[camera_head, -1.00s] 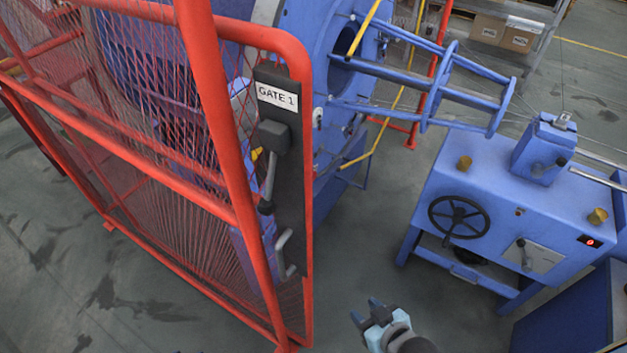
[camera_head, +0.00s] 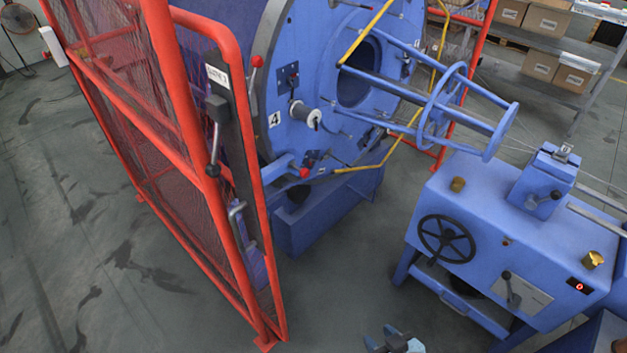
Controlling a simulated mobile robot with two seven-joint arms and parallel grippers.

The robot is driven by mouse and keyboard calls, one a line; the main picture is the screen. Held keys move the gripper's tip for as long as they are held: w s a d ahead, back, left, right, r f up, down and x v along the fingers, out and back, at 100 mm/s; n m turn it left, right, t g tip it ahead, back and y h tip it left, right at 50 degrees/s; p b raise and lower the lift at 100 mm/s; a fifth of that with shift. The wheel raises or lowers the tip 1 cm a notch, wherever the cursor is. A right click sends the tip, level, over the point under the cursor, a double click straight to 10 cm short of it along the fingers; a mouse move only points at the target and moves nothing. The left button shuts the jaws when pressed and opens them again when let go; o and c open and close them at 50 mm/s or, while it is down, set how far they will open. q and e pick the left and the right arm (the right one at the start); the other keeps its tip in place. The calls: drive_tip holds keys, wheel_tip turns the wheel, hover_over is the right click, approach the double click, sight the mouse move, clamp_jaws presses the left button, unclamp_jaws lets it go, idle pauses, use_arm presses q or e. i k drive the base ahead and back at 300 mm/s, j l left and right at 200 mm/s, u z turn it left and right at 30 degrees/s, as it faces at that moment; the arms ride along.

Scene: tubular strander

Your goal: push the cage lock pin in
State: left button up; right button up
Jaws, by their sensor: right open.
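The blue round cage face (camera_head: 275,115) of the strander stands beyond the gate, with a dark central opening. It carries a spool (camera_head: 304,114), a label "4" and small fittings. A red-knobbed fitting (camera_head: 305,171) sits low on the face, and a red-ball lever (camera_head: 256,64) shows at its upper left edge. I cannot tell which of these, if either, is the cage lock pin. My right gripper (camera_head: 380,340) is at the bottom edge, partly cut off, open and empty, well apart from the cage. My left gripper is not in view.
The red mesh gate (camera_head: 160,130) with its dark latch handle (camera_head: 214,140) stands at left. A blue machine (camera_head: 500,225) with a black handwheel (camera_head: 447,239) stands at right. Blue tubes (camera_head: 440,95) jut from the cage. Grey floor (camera_head: 330,270) is free between gate and machine.

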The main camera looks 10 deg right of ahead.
sight(304, 172)
drive_tip(key=k+l, duration=0.3)
drive_tip(key=l, duration=0.15)
drive_tip(key=k+l, duration=0.25)
drive_tip(key=l, duration=0.25)
drive_tip(key=i+l, duration=0.65)
drive_tip(key=l, duration=0.15)
drive_tip(key=i, duration=0.85)
drive_tip(key=j+u, duration=0.05)
